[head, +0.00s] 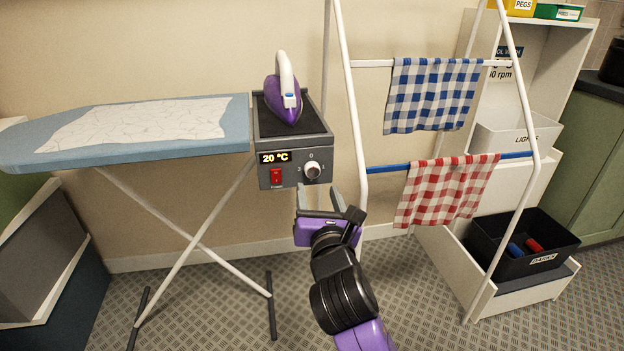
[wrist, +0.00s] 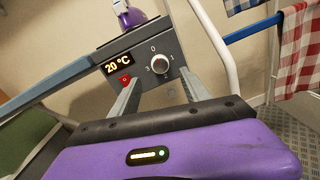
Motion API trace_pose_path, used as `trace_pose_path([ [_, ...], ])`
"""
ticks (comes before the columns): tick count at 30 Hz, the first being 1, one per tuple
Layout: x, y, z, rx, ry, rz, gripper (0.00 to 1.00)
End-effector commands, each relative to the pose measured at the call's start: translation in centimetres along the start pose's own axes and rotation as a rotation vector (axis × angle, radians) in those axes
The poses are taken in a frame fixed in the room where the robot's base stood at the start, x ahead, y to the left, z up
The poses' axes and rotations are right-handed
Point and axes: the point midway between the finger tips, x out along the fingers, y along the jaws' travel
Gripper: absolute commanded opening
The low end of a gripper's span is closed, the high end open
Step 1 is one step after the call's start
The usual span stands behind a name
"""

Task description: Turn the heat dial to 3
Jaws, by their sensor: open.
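The heat dial (head: 313,170) is a round light knob on the front of a grey control box (head: 290,144). In the wrist view the dial (wrist: 160,64) has marks around it, with 0 at the top and 3 to its left; I cannot tell which mark it points at. A display (head: 274,157) reads 20 °C, above a red switch (head: 276,176). My gripper (head: 320,196) is open and empty, just below and in front of the dial. In the wrist view its two fingers (wrist: 155,92) reach toward the box, apart from the dial.
A purple iron (head: 284,95) stands on top of the box. The blue ironing board (head: 130,130) extends left. A white drying rack (head: 352,110) with blue (head: 433,92) and red (head: 447,188) checked cloths stands close on the right. A black crate (head: 522,248) sits farther right.

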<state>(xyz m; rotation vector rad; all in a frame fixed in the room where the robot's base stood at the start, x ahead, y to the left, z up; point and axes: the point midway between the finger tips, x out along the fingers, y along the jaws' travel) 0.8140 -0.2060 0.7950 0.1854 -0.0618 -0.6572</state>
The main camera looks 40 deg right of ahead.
Motion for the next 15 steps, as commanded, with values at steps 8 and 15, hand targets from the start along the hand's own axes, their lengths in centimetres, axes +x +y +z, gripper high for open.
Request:
trace_pose_path([
  [8,4.0,-0.1,-0.1,0.002,-0.004,0.001,0.55],
  [15,6.4,0.0,-0.1,0.003,-0.002,0.002,0.55],
])
